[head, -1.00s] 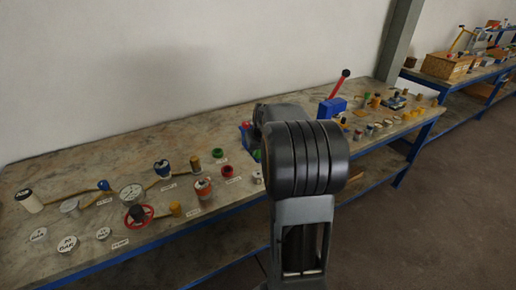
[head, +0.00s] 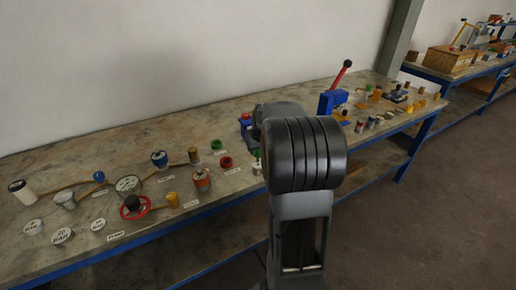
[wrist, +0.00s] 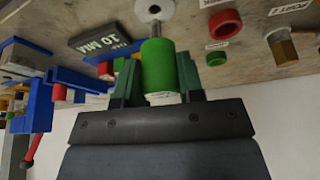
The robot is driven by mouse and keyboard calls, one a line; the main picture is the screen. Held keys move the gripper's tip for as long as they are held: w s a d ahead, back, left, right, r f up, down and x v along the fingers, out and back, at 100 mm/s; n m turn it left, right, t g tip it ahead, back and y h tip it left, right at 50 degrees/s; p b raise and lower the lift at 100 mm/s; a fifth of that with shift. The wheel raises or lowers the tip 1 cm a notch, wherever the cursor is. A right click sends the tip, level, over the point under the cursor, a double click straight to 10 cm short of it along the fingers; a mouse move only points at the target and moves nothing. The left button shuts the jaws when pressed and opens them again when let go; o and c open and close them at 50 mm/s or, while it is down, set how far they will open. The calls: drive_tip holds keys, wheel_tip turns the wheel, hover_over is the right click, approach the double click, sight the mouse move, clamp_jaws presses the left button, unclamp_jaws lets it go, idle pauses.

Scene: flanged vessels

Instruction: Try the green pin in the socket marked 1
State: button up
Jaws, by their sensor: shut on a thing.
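The green pin (wrist: 158,66) is a green cylinder with a thin metal shank, held between the dark green fingers of my gripper (wrist: 158,84) in the wrist view. Its shank points at a white round socket (wrist: 147,10) with a dark centre, at the top edge. The shank's end overlaps the socket; I cannot tell whether it is inside or just above. No number 1 is readable on the socket. In the head view my arm hides the gripper and most of the pin.
A red ring (wrist: 225,23), a green ring (wrist: 215,58) and a brass hex fitting (wrist: 281,46) stand beside the socket. Valves and gauges crowd the bench's left part.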

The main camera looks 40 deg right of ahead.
sight(258, 157)
drive_tip(key=shift+f+b, duration=1.8)
drive_tip(key=shift+f, duration=0.4)
idle(1.4)
drive_tip(key=shift+r, duration=0.2)
idle(1.0)
drive_tip(key=shift+r+p, duration=1.65)
drive_tip(key=shift+r, duration=0.4)
drive_tip(key=shift+r, duration=0.1)
drive_tip(key=shift+r+p, duration=2.25)
drive_tip(key=shift+r, duration=0.7)
drive_tip(key=shift+s+f, duration=0.1)
